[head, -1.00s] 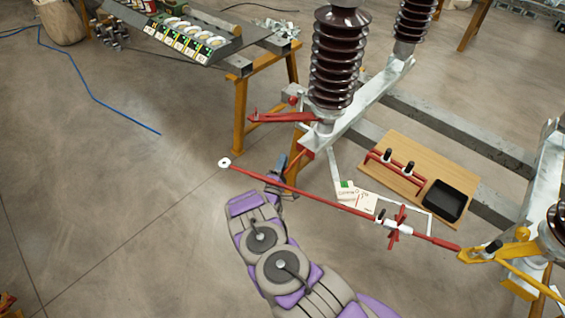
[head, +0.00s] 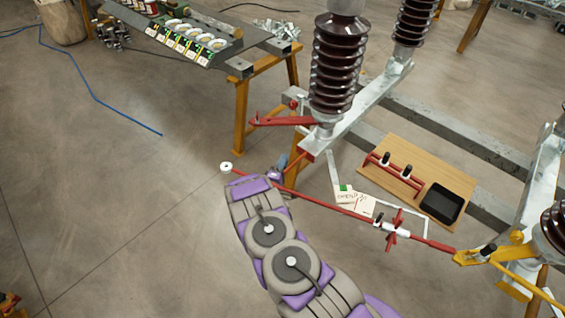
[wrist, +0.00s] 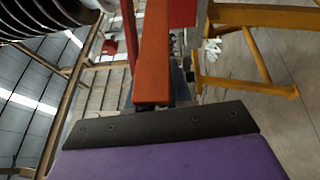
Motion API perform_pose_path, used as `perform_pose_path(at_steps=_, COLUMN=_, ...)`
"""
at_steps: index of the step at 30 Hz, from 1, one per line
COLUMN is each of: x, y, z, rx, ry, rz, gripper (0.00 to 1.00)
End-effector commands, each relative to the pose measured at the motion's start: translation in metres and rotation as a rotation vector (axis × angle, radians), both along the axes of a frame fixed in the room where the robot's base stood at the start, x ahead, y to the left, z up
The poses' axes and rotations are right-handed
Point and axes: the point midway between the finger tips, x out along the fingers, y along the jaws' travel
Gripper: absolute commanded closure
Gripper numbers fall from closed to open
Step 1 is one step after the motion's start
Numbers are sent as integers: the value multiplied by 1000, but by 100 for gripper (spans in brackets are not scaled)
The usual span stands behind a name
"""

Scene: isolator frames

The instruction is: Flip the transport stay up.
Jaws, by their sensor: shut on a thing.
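The transport stay looks to be the long red rod (head: 335,207). It runs from a white ring end (head: 226,167) at the left to the yellow bracket (head: 472,257) at the right, with a white collar and red handles along it. My gripper (head: 277,172) is at the rod near its ring end, mostly hidden behind my arm in the head view. In the wrist view, a red-orange bar (wrist: 153,55) runs away from between my jaws (wrist: 160,103). My gripper is shut on the rod; the jaw tips are hard to see.
A brown ribbed insulator (head: 338,65) stands on a grey steel frame (head: 365,100) beyond the rod, with a red lever (head: 290,121) at its foot. A wooden board (head: 385,150) and black tray (head: 441,203) lie at right. A yellow-legged trestle (head: 242,110) stands behind. Left floor is open.

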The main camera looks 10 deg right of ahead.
Motion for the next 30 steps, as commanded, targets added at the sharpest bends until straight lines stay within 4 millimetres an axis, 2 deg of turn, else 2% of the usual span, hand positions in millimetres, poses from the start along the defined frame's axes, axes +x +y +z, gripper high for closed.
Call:
perform_pose_path(at_steps=1, x=0, y=-1, z=10, rx=6, ry=1, rz=-3, gripper=100)
perform_pose_path(at_steps=2, x=0, y=-1, z=12, rx=4, ry=1, rz=-3, gripper=100)
perform_pose_path(at_steps=11, x=0, y=-1, z=11, rx=1, ry=-1, rz=-3, gripper=100)
perform_pose_path(at_steps=12, x=0, y=-1, z=11, rx=2, ry=0, rz=-3, gripper=79)
perform_pose_path(at_steps=18, x=0, y=-1, z=11, rx=1, ry=-1, rz=-2, gripper=60)
perform_pose_path(at_steps=26, x=0, y=1, z=11, rx=0, ry=0, rz=-1, gripper=60)
perform_pose_path(at_steps=30, x=-8, y=7, z=10, rx=1, ry=2, rz=2, gripper=60)
